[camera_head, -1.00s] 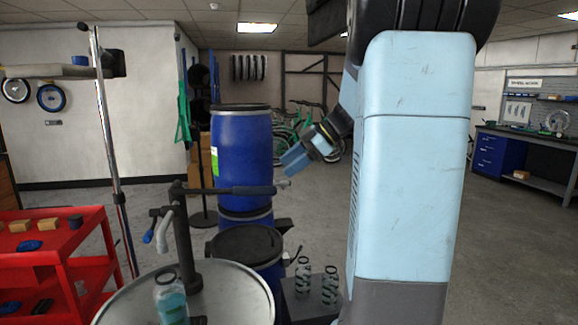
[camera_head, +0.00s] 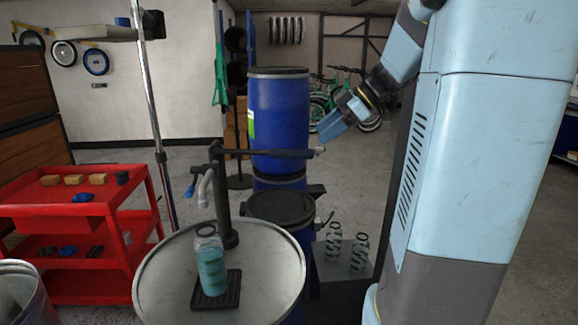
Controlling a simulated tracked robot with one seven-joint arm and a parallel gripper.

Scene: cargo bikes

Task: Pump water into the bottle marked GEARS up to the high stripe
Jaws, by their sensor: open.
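A clear bottle (camera_head: 210,268) with teal water stands upright on a black drip tray (camera_head: 232,291) on the round metal drum top (camera_head: 165,290). The water reaches high in its body; any lettering and the stripes are too small to read surely. A dark hand pump (camera_head: 221,200) rises behind it. Its pale spout (camera_head: 204,187) hangs above the bottle, and its long lever (camera_head: 270,154) points right. My gripper (camera_head: 327,132) is open and empty, just above the lever's right end; whether it touches is unclear.
Two banded bottles (camera_head: 333,241) (camera_head: 359,252) stand on a low stand (camera_head: 345,268) at the right. Blue barrels (camera_head: 279,120) stand behind the pump. A red cart (camera_head: 60,225) and a chrome pole (camera_head: 155,110) are at left. A metal bin (camera_head: 20,295) is at the lower left.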

